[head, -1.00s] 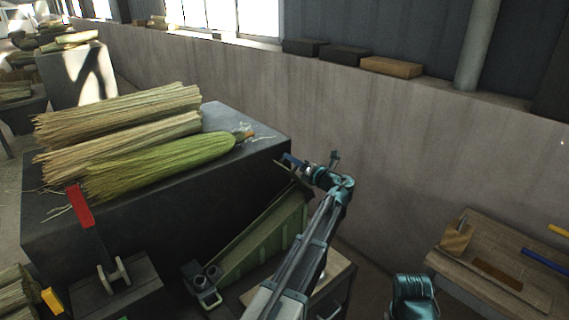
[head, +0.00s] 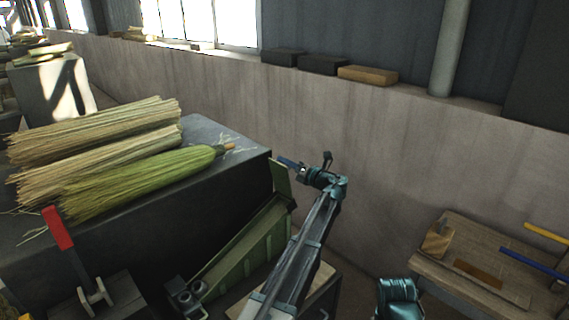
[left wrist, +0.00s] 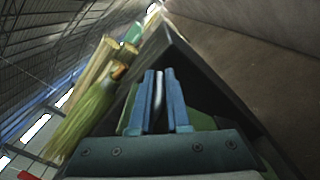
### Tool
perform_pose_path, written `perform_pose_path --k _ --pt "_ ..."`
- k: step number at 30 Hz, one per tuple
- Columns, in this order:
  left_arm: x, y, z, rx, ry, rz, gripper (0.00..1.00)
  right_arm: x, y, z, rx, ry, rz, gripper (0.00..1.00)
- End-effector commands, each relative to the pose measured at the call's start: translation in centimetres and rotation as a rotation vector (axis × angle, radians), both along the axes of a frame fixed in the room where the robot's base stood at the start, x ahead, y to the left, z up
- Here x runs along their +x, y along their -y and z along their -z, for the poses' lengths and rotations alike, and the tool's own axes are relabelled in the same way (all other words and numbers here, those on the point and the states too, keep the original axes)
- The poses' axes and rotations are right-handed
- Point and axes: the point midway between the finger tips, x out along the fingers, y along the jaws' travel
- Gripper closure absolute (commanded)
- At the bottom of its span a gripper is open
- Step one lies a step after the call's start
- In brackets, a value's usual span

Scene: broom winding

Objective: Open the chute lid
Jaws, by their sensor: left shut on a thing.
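The green chute (head: 240,250) runs along the dark block's near side, its long trough open toward me. Its green lid (head: 281,180) stands steeply tilted at the chute's upper end, beside the block's corner. My left gripper (head: 284,161) is at the lid's top edge, its blue fingers pointing left. In the left wrist view the two blue fingers (left wrist: 160,95) are shut on a thin silver bar, which looks like the lid's handle (left wrist: 158,90). Green surface shows behind the fingers. My right gripper is not in view.
Broom bundles (head: 120,150) lie on the dark block (head: 240,165). A red-handled lever clamp (head: 60,228) stands at front left. A concrete wall (head: 390,150) runs close behind my left arm. A wooden bench (head: 470,265) with tools is at right.

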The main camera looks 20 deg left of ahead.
Motion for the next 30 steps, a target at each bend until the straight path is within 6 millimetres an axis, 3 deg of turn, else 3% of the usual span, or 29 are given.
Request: perform_pose_path --k 9,10,14,24,30 --pt "0.0 0.0 0.0 -0.002 0.0 0.001 1.0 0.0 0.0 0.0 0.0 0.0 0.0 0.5" --pt "0.0 0.0 0.0 -0.002 0.0 0.001 0.8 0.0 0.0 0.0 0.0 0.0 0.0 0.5" --pt "0.0 0.0 0.0 -0.001 0.001 0.001 0.57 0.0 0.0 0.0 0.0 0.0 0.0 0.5" --pt "-0.1 0.2 0.0 -0.001 0.0 0.001 0.55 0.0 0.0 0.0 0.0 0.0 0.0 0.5" --pt "-1.3 2.9 0.0 -0.001 0.0 0.004 0.55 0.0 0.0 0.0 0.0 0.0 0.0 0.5"
